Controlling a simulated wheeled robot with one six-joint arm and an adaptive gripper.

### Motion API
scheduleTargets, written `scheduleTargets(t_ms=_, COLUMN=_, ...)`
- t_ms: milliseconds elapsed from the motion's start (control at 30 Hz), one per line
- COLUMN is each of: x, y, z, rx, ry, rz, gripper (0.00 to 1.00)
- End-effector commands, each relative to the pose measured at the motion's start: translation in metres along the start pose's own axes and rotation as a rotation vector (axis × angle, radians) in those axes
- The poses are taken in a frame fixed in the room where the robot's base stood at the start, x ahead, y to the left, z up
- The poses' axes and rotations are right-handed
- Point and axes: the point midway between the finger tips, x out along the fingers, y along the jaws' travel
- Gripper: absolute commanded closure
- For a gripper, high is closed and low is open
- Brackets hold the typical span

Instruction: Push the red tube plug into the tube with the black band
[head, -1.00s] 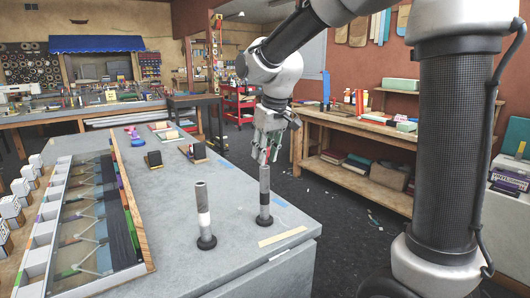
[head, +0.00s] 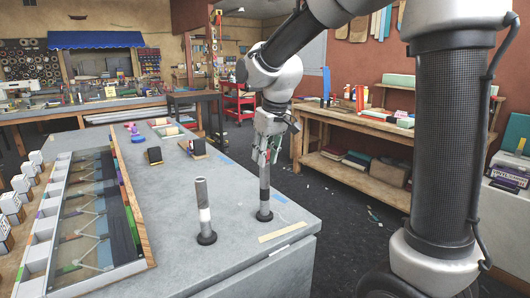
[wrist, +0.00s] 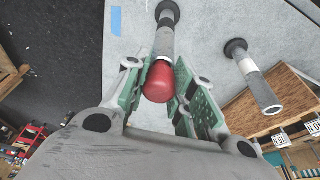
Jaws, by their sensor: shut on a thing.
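The red tube plug (wrist: 160,84) is between the green fingers of my gripper (head: 265,158), which is shut on it. In the wrist view the plug lines up with the mouth of the grey tube with the black band (head: 264,190). That tube stands upright on its dark round base, and it also shows in the wrist view (wrist: 165,40). The fingers are at the tube's top. I cannot tell how far the plug sits in the tube. In the head view the fingers mostly hide the plug.
A second grey tube with a white band (head: 204,214) stands upright to the left on the grey table (head: 180,185). A wooden-edged tray (head: 140,235) lies farther left. The table's right edge is close to the banded tube.

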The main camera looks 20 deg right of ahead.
Motion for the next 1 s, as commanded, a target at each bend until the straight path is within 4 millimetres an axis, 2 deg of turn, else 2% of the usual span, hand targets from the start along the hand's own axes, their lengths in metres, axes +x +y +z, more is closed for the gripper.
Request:
scheduleTargets(t_ms=67, x=0.002, y=0.0, z=0.001, rx=0.0, ry=-0.001, rz=0.0, gripper=0.88)
scheduleTargets(t_ms=100, x=0.002, y=0.0, z=0.001, rx=0.0, ry=0.0, rz=0.0, gripper=0.7)
scheduleTargets(t_ms=200, x=0.002, y=0.0, z=0.001, rx=0.0, ry=0.0, rz=0.0, gripper=0.52)
scheduleTargets(t_ms=233, x=0.002, y=0.0, z=0.001, rx=0.0, ry=0.0, rz=0.0, gripper=0.5)
scheduleTargets(t_ms=500, x=0.001, y=0.0, z=0.0, rx=0.0, ry=0.0, rz=0.0, gripper=0.5)
scheduleTargets(t_ms=633, x=-0.008, y=0.0, z=0.0, rx=0.0, ry=0.003, rz=0.0, gripper=0.5)
scheduleTargets(t_ms=767, x=-0.031, y=0.0, z=-0.001, rx=0.0, ry=0.006, rz=0.0, gripper=0.5)
scheduleTargets(t_ms=1000, x=-0.085, y=0.0, z=0.0, rx=0.0, ry=0.004, rz=0.0, gripper=0.5)
